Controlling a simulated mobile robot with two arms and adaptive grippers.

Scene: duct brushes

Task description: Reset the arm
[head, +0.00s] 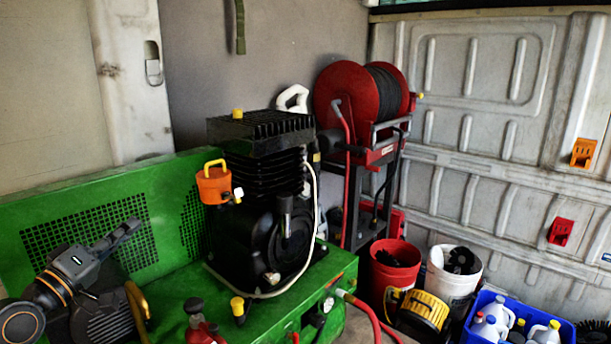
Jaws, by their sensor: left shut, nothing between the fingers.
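My left arm comes in from the lower left of the head view. Its gripper (130,228) is shut and empty, pointing up and to the right. It shows in front of the green back panel (80,205) with its perforated grille, above the green machine's bed. It is to the left of the orange part (213,184) and the black compressor (270,190), apart from both in the picture. My right gripper is not in view.
A red hose reel (345,95) stands behind the compressor. A red bucket (390,275), a white bucket (450,285), a yellow-and-black item (422,312) and a blue crate (562,326) of bottles stand at the lower right. Red hoses (365,308) run off the green bed.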

